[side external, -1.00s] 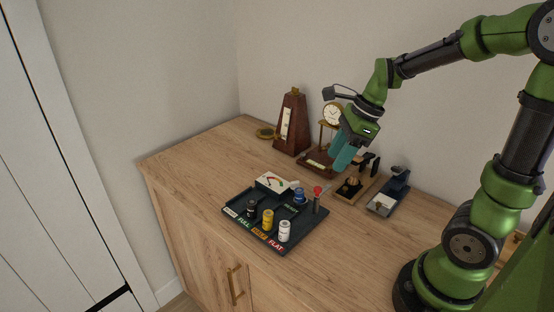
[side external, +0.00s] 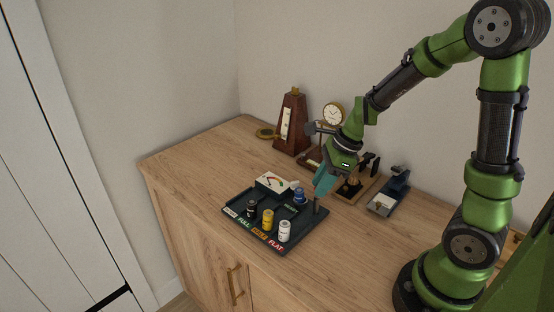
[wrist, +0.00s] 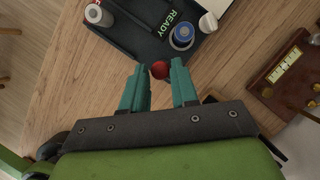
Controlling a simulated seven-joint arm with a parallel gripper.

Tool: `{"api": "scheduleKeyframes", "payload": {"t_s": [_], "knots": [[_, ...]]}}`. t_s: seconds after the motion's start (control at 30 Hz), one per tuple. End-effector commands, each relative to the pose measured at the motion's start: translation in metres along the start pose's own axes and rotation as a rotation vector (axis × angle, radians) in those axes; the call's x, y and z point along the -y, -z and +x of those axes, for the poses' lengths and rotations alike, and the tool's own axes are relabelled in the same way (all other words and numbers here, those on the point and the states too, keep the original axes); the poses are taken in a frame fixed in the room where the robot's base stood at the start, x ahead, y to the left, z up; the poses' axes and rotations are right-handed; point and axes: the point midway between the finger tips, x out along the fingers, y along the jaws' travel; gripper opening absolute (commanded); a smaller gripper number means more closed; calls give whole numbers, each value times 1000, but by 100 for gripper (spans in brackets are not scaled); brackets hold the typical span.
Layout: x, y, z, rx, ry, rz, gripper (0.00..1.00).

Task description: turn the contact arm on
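The contact arm is a post (side external: 316,207) at the right corner of a dark tray (side external: 240,221). Its red ball knob (wrist: 160,69) shows in the wrist view, at the fingertips and nearer the right one. In the side view the knob is hidden behind the teal fingers. My gripper (wrist: 158,72) is open, with a finger on each side of the knob and a gap on the left. Whether the right finger touches it I cannot tell. The tray also holds a white meter (side external: 271,182) and a blue-topped cylinder (side external: 300,196) by the READY label.
Black, yellow (side external: 268,219) and white (side external: 284,231) cylinders stand along the tray's front. A metronome (side external: 291,125), a clock (side external: 333,113), a wooden-based device (side external: 352,188) and a dark stapler-like device (side external: 391,192) stand behind. The wooden top is clear at left.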

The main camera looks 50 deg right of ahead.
Motion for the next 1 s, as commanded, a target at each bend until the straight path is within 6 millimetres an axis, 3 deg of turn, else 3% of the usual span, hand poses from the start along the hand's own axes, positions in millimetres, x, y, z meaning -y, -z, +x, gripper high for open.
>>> {"api": "scheduleKeyframes", "payload": {"t_s": [0.03,0.17,0.57,1.0], "knots": [[0,0,0,0,0,0,20],[0,0,0,0,0,0,0],[1,0,0,-1,-21,-49,0],[5,-1,0,0,-150,-363,0]]}}
